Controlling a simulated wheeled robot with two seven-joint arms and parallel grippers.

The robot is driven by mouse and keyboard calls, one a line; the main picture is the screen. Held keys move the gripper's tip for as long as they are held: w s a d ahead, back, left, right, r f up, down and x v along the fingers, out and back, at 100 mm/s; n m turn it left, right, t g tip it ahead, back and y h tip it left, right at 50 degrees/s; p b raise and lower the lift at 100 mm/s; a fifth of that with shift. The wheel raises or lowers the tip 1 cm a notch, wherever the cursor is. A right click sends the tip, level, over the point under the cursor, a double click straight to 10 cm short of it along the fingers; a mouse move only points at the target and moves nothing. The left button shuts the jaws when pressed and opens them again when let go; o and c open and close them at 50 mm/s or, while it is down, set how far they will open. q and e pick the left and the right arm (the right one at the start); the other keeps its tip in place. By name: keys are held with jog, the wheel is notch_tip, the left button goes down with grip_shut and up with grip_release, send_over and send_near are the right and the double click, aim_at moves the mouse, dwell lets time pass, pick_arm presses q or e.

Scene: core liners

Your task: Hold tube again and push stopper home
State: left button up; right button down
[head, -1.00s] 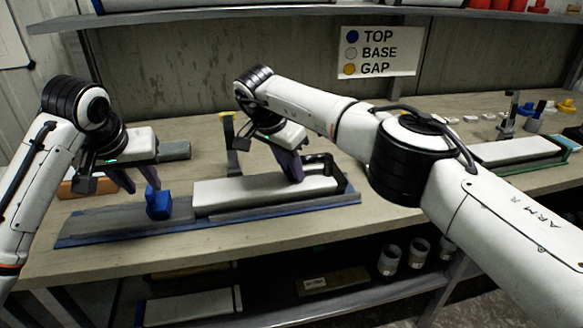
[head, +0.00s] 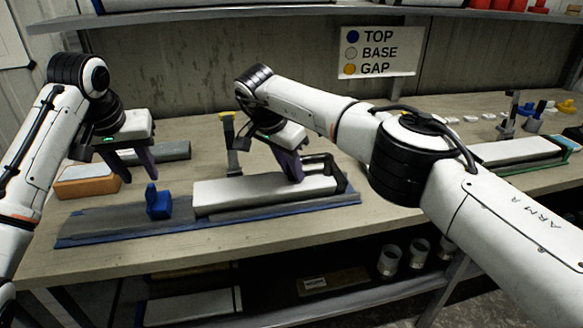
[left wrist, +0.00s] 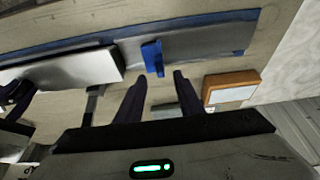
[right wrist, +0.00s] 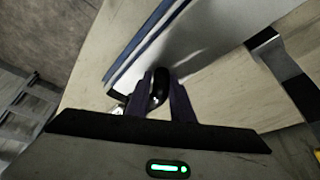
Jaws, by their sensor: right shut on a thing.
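The white tube (head: 245,193) lies lengthwise in a long grey, blue-edged tray (head: 110,222) on the bench. The blue stopper (head: 158,204), with an upright tab, sits in the tray left of the tube; a small space shows between them. It also shows in the left wrist view (left wrist: 152,58). My left gripper (head: 136,178) is open and empty, above and behind the stopper, apart from it. My right gripper (head: 294,180) is shut at the right part of the tube; its fingers partly hide the contact. A dark rounded thing shows between its fingertips in the right wrist view.
An orange-brown block (head: 88,181) and a grey bar (head: 165,151) lie behind the tray at left. A dark post with a yellow top (head: 229,140) stands behind the tube. Another white tube (head: 515,150) lies at right. The bench front is clear.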

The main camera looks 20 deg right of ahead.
aim_at(150, 189)
pick_arm(q)
jog(key=shift+x, duration=3.05)
grip_shut()
jog(key=shift+s+r, duration=0.1)
jog(key=shift+s, duration=0.05)
jog(key=shift+d, duration=0.1)
jog(key=shift+s+d, duration=0.15)
jog(key=shift+d, duration=2.25)
